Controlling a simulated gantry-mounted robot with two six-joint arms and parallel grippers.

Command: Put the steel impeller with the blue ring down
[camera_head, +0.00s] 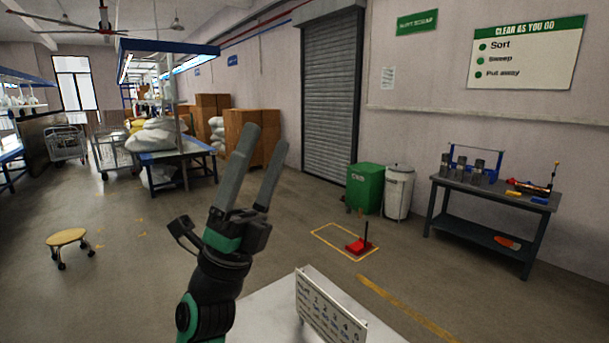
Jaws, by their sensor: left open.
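My left gripper (265,143) is raised in the middle of the head view, its two long grey fingers pointing up and apart. It is open, with nothing between the fingers. No steel impeller with a blue ring can be made out in this view. My right gripper is not in view.
A white surface (262,318) with an upright white numbered panel (328,308) is at the bottom, right of my left arm. A grey workbench (490,198) with tools stands at right. A green bin (365,188) and a yellow stool (66,238) stand on the open floor.

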